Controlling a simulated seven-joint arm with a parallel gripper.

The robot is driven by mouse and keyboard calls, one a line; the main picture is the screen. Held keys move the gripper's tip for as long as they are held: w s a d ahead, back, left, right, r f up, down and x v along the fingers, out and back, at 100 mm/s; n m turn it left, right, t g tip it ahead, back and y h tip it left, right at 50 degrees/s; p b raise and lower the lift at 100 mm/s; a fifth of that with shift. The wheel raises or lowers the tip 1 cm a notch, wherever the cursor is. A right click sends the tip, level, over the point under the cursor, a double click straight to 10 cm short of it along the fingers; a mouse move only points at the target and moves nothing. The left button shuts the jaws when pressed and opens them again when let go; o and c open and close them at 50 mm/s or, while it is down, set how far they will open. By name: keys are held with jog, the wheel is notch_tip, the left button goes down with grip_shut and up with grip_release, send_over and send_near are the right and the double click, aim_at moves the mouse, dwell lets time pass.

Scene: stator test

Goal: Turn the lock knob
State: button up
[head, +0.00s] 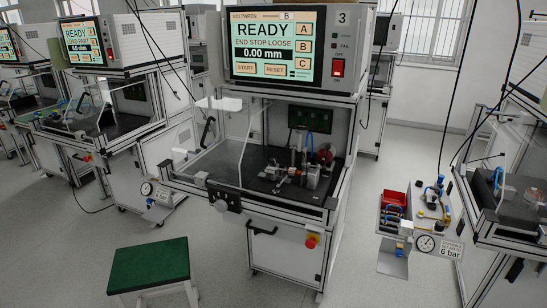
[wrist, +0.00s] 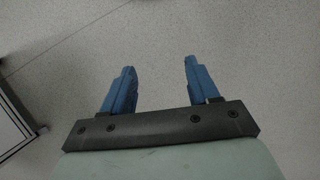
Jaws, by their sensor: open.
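The test station's fixture (head: 290,172) stands on the dark bench plate inside the open cabinet, in the middle of the head view. It has small metal blocks, upright parts and a red round part (head: 324,156). Which part is the lock knob is too small to tell. The station screen (head: 272,45) reads READY, END STOP LOOSE and 0.00 mm. My gripper (wrist: 160,66) shows in the wrist view with two blue fingers apart and nothing between them. Only grey floor is beneath it there. It does not show in the head view, and no fixture shows in the wrist view.
A green-topped stool (head: 150,266) stands on the floor at front left. A red emergency button (head: 312,241) is on the station's front. A red bin (head: 394,203) and pressure gauge (head: 425,243) are at right. More stations stand at both sides. Open floor lies in front.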

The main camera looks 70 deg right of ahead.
jog(key=w+d+r+m+t, duration=0.1)
jog(key=w+d+r, duration=0.55)
jog(key=d, duration=0.25)
jog(key=w+d+r+m+t, duration=0.1)
jog(key=w+d+r, duration=0.4)
jog(key=d+r, duration=0.35)
jog(key=w+d+r+m+t, duration=0.1)
jog(key=w+d+r, duration=0.1)
jog(key=d+r, duration=0.9)
notch_tip(320, 180, up, 36)
jog(key=n+t+h, duration=0.1)
jog(key=n+h, duration=0.1)
jog(key=n, duration=0.1)
send_over(273, 159)
jog(key=shift+n, duration=0.3)
notch_tip(273, 159, down, 14)
jog(key=shift+d, duration=0.15)
